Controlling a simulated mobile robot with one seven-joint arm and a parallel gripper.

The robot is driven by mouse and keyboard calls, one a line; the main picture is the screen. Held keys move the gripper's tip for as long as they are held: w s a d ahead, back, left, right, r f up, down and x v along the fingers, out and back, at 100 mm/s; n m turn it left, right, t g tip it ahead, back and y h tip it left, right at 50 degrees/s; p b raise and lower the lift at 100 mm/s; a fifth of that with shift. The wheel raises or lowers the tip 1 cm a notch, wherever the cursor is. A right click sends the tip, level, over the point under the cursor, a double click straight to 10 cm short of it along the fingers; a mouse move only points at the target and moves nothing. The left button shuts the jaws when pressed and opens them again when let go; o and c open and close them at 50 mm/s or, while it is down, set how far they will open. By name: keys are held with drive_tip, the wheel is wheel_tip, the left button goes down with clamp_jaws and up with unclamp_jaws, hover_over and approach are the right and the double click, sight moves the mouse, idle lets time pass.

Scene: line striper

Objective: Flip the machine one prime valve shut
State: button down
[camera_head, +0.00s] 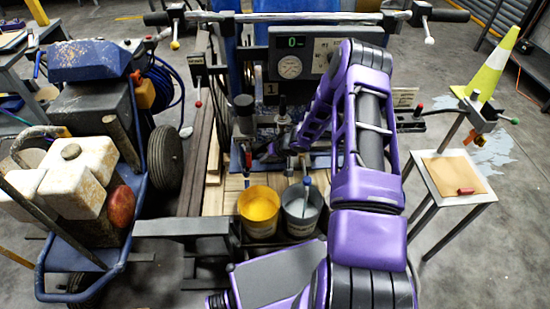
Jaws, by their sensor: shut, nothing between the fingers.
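The striping machine with the number 1 plate (271,88) stands in the middle of the head view, below a grey gauge panel (290,66). A small red-handled lever (248,159) stands upright above the yellow paint bucket (259,208); it may be the prime valve, but I cannot tell for sure. My gripper (268,154) is low in front of the machine, just right of that lever. It looks shut and empty. Its fingertips are small and dark here, so I cannot tell whether they touch anything. My arm hides the machine's right part.
A grey paint bucket (302,207) stands right of the yellow one. A second machine with white tanks (75,175) fills the left. A small stand (453,172) with a red item and a yellow-white cone (490,73) are at right. Open floor lies at lower right.

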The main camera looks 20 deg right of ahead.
sight(249, 157)
drive_tip(key=shift+w+a, duration=0.15)
drive_tip(key=shift+a, duration=0.45)
drive_tip(key=shift+w+a, duration=0.15)
drive_tip(key=shift+a, duration=0.4)
